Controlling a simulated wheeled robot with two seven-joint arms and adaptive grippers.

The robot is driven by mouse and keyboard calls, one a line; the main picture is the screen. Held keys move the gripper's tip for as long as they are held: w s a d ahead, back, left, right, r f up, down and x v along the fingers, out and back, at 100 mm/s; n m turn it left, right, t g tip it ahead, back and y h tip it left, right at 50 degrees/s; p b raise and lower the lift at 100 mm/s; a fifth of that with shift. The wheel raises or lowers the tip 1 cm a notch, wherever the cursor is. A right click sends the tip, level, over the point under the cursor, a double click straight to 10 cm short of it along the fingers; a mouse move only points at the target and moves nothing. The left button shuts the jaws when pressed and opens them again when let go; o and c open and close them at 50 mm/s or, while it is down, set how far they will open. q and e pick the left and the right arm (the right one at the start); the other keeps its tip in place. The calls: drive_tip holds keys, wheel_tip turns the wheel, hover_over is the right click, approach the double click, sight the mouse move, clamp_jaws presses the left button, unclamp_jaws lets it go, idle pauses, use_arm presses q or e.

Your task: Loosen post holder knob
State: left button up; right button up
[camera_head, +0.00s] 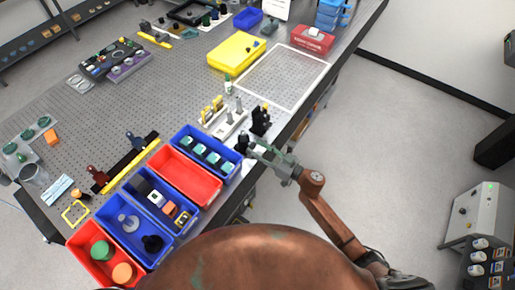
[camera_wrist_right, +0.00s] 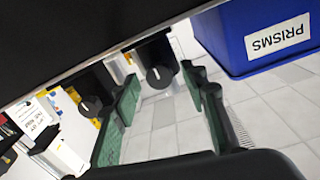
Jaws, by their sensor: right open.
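Black post holders stand at the table's front edge in the head view, one (camera_head: 242,143) close to my right gripper (camera_head: 258,149) and another (camera_head: 261,119) just behind. In the right wrist view, a black round knob (camera_wrist_right: 160,76) on a dark holder shows between my two green fingers, towards their tips. A second black knob (camera_wrist_right: 91,105) shows left of the left finger. My right gripper is open, with a gap around the first knob in the picture; whether it touches cannot be told. My left gripper is out of view.
A blue bin labelled PRISMS (camera_wrist_right: 275,41) is close to the right finger. Blue and red bins (camera_head: 187,177) line the front edge at left. A pale rack with posts (camera_head: 226,122) stands behind the holders. A white-framed board area (camera_head: 282,76) is clear.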

clamp_jaws()
idle(0.6)
drive_tip(key=n, duration=0.4)
drive_tip(key=shift+f+n+b, duration=0.1)
drive_tip(key=shift+n+b, duration=0.3)
drive_tip(key=n+b, duration=0.1)
drive_tip(key=n, duration=0.2)
drive_tip(key=shift+n, duration=0.4)
drive_tip(key=n+b, duration=0.2)
drive_tip(key=n, duration=0.3)
drive_tip(key=shift+f, duration=0.1)
drive_tip(key=shift+n+y+b, duration=0.3)
drive_tip(key=shift+n+b, duration=0.7)
drive_tip(key=shift+n, duration=1)
